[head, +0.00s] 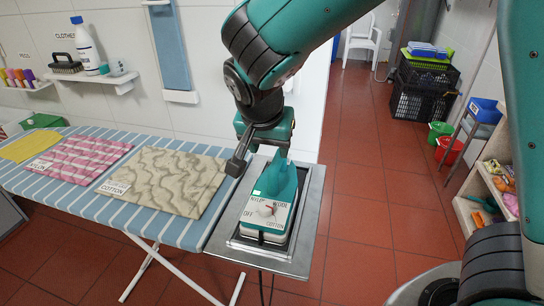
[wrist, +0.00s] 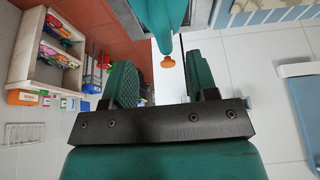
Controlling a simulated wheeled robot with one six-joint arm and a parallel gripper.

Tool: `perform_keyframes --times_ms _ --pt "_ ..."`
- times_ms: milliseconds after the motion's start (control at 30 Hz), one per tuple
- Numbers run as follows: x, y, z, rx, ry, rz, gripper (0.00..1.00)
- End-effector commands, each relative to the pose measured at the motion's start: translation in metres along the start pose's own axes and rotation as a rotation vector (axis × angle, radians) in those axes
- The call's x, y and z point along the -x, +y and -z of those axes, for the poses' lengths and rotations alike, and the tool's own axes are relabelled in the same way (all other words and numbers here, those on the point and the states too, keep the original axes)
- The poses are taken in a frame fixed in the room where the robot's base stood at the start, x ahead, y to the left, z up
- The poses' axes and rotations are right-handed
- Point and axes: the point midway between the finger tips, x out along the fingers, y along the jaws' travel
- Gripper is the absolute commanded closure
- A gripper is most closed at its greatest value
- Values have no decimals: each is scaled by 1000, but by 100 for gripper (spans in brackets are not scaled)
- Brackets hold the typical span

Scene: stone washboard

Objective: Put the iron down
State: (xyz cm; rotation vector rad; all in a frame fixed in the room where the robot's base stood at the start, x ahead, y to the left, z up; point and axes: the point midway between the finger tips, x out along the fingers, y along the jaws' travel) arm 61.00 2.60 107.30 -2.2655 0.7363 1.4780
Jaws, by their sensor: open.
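The iron (head: 268,211) is teal and white, with a dial on its heel facing the camera. It sits on the metal rest (head: 302,245) at the right end of the ironing board (head: 85,200). My gripper (head: 258,158) is open above the far end of the iron. In the wrist view, the iron's teal body with an orange button (wrist: 167,62) shows just beyond and between the spread fingers (wrist: 164,82). No finger is seen closed on it. Whether a finger touches the iron cannot be told.
A tan cotton cloth (head: 160,180), a pink checked cloth (head: 85,157) and a yellow cloth (head: 30,147) lie on the board. A wall shelf (head: 95,82) holds a bottle and brush. Black crates (head: 423,95) stand at the back.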

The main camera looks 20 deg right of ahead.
Motion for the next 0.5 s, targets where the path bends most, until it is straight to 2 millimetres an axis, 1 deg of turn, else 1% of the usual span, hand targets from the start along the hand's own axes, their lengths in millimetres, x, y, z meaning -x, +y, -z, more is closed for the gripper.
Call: perform_keyframes --times_ms 67,167,267,333,400,500 --pt "7 2 -2 16 -12 7 47" --pt "21 16 -12 133 -85 52 47" --pt "44 41 -39 373 -206 163 47" --pt "64 60 -64 568 -278 271 47" --pt "83 77 -89 752 -325 383 47" --pt "105 96 -120 963 -352 523 47"
